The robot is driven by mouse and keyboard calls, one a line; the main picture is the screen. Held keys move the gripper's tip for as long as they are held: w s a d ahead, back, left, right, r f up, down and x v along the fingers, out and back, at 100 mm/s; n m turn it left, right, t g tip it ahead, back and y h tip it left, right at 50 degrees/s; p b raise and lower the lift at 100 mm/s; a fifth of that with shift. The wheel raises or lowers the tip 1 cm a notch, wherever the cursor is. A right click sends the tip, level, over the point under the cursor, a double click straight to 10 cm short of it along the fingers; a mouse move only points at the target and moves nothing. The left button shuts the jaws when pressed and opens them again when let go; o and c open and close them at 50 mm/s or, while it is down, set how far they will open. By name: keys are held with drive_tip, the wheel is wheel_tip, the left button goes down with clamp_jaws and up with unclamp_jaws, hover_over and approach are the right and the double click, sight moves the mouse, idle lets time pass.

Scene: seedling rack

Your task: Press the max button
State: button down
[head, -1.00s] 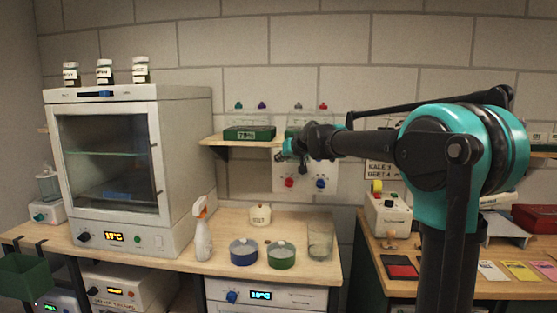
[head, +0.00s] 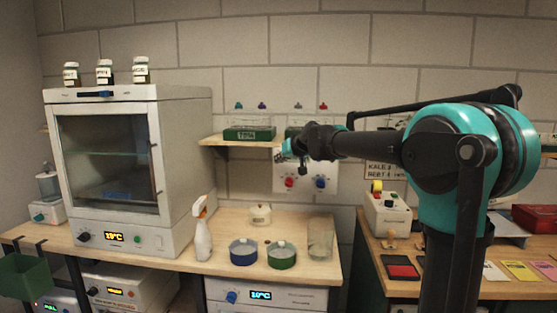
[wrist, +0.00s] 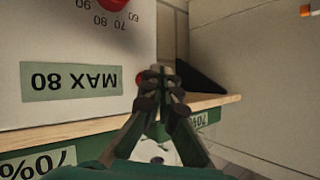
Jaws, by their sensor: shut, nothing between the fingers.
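My gripper (wrist: 160,75) is shut and empty; its fingertips are over the right part of a white panel (wrist: 40,110) in the wrist view. The panel carries an upside-down green "MAX 80" label (wrist: 72,82) and a red dial (wrist: 113,3) with numbers around it. A small red patch (wrist: 139,78) shows just beside the fingertips, mostly hidden by them. I cannot tell whether they touch it. In the head view my gripper (head: 284,151) is in front of the wall panel (head: 305,168), which has red (head: 289,182) and blue (head: 320,183) knobs.
A wooden shelf (head: 215,141) holds green-based clear boxes beside my gripper. Below, the bench has a spray bottle (head: 202,235), a blue dish (head: 243,252), a green dish (head: 282,257) and a glass beaker (head: 320,240). An oven (head: 185,150) stands at left.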

idle(0.3)
drive_tip(key=shift+s+a, duration=0.1)
drive_tip(key=shift+s, duration=2.45)
